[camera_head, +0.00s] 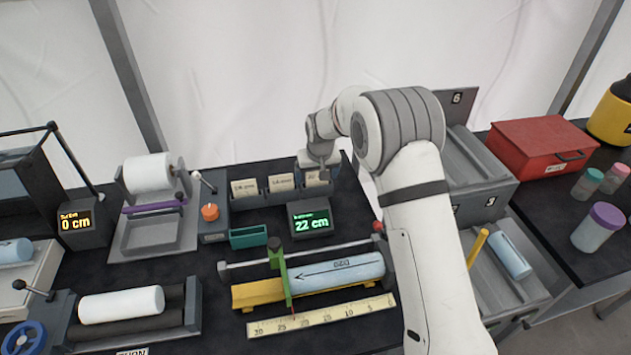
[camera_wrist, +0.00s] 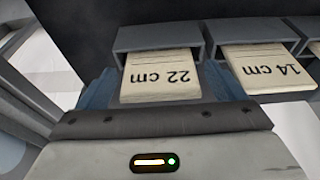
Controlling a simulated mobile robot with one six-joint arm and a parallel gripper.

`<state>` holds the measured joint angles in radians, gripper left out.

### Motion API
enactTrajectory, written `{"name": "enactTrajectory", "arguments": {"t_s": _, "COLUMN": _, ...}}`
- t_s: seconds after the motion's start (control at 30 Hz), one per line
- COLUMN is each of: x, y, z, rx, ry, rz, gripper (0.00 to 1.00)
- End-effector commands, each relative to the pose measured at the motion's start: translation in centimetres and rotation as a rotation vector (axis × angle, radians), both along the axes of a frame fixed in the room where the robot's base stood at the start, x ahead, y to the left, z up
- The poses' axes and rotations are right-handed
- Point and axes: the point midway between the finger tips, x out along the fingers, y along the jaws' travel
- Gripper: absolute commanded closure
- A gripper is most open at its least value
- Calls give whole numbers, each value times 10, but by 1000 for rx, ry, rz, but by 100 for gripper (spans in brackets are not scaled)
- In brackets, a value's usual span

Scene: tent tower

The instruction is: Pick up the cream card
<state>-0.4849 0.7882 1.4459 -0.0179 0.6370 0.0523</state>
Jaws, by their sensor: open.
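Cream cards stand in a row of dark grey holders on the black table. In the wrist view, the card marked "22 cm" (camera_wrist: 160,76) appears upside down between my gripper's fingers (camera_wrist: 158,84). The card marked "14 cm" (camera_wrist: 265,70) is in the holder beside it, and part of another card shows at the right edge. In the head view, my gripper (camera_head: 318,165) is over the rightmost card (camera_head: 314,180), with the middle card (camera_head: 281,183) and left card (camera_head: 245,188) to its left. My gripper is open; I cannot tell whether its fingers touch the card.
A display reading 22 cm (camera_head: 311,222) and a teal tray (camera_head: 249,237) stand in front of the holders. A blue roll (camera_head: 345,272) lies behind a ruler strip (camera_head: 330,315). Grey drawers (camera_head: 480,165) and a red box (camera_head: 541,145) are to the right.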

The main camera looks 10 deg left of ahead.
Motion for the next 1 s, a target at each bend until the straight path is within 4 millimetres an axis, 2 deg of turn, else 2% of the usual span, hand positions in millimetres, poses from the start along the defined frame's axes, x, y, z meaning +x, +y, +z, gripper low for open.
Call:
{"name": "enactTrajectory", "arguments": {"t_s": 0.07, "x": 0, "y": 0, "z": 0, "rx": 0, "ry": 0, "rz": 0, "gripper": 11}}
{"name": "enactTrajectory", "arguments": {"t_s": 0.63, "x": -1, "y": 1, "z": 0, "rx": 0, "ry": 0, "rz": 1, "gripper": 58}}
{"name": "enactTrajectory", "arguments": {"t_s": 0.87, "x": -1, "y": 1, "z": 1, "rx": 1, "ry": -1, "rz": 2, "gripper": 58}}
{"name": "enactTrajectory", "arguments": {"t_s": 1.0, "x": 0, "y": 2, "z": 14, "rx": 3, "ry": -4, "rz": 2, "gripper": 58}}
